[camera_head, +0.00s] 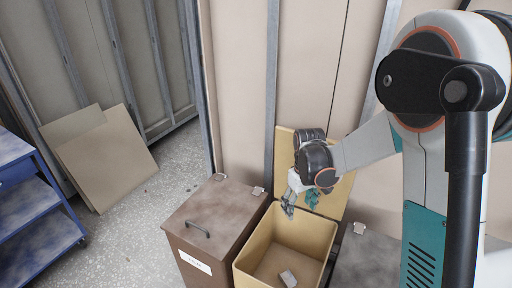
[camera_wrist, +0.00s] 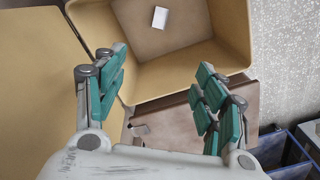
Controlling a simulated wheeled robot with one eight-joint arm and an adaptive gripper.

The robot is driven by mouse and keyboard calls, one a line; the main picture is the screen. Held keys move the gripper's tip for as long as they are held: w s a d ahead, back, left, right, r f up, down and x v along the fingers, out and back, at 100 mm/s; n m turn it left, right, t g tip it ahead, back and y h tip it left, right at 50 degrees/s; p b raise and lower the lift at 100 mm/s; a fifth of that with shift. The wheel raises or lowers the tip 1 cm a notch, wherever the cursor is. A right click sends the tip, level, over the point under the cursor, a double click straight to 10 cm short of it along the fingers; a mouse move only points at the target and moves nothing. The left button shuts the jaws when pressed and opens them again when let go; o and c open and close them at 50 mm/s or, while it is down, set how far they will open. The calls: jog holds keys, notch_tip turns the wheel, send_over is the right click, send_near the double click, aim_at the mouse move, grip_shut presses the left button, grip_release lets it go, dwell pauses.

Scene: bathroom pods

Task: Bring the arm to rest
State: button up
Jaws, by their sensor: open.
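My gripper (camera_head: 300,200) hangs from my arm over the back part of an open yellow bin (camera_head: 252,250) in the head view. In the wrist view my gripper (camera_wrist: 160,85) has its two teal-padded fingers wide apart with nothing between them. The yellow bin (camera_wrist: 230,62) shows beyond the fingertips.
A brown lidded bin (camera_head: 215,215) with a handle and label stands left of the yellow bin. A grey lid (camera_head: 365,262) is at its right. The yellow bin's raised lid (camera_head: 285,150) leans at the wall.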

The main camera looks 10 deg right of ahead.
jog(key=s+r+m+t, duration=0.25)
jog(key=s+r, duration=0.65)
jog(key=r, duration=0.5)
jog(key=s+r+m+t, duration=0.1)
jog(key=s+r+t, duration=0.1)
jog(key=s, duration=0.4)
jog(key=s+r+m+t, duration=0.1)
jog(key=s+r+t, duration=0.1)
jog(key=s, duration=0.5)
jog(key=shift+s+t, duration=0.2)
jog(key=shift+t, duration=0.15)
